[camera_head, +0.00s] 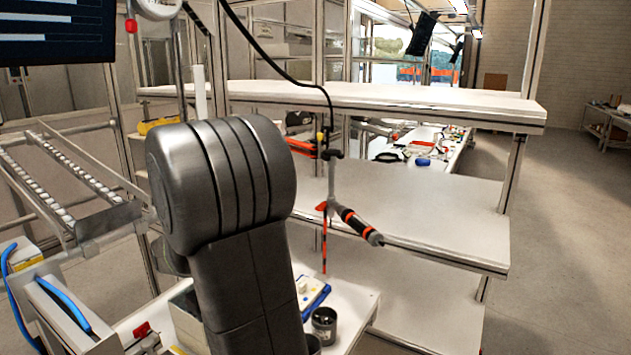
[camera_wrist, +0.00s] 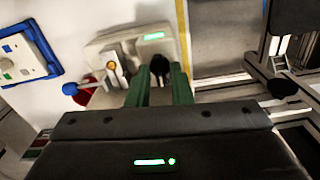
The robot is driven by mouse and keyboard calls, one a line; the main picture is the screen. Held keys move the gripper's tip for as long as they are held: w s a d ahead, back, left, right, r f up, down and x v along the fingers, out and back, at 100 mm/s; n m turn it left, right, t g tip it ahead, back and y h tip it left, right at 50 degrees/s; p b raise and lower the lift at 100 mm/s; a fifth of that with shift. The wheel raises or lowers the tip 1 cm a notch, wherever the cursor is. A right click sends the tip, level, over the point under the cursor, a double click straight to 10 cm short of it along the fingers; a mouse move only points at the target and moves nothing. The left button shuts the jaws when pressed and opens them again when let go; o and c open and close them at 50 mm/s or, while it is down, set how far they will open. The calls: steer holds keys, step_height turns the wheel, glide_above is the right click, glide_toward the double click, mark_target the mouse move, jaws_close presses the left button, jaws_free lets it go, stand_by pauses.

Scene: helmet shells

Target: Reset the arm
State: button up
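My arm (camera_head: 235,215) rises large in the middle of the head view, its dark grey upper link hiding part of the shelves and bench behind it. My gripper (camera_wrist: 159,80) shows in the wrist view with two green fingers standing apart. A gap shows between them, with a dark rounded thing (camera_wrist: 160,66) seen there; I cannot tell how far beyond the fingers it lies. My gripper cannot be seen in the head view.
A white shelf rack (camera_head: 400,100) stands close behind and right of my arm. A tool (camera_head: 355,222) hangs from a cable before it. A dark cup (camera_head: 324,326) stands on the bench below. A slotted rail rack (camera_head: 70,190) is at left. Open floor lies right.

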steer(key=m+b, duration=0.1)
steer(key=m, duration=0.4)
steer(key=shift+m, duration=0.3)
steer(key=shift+r, duration=0.1)
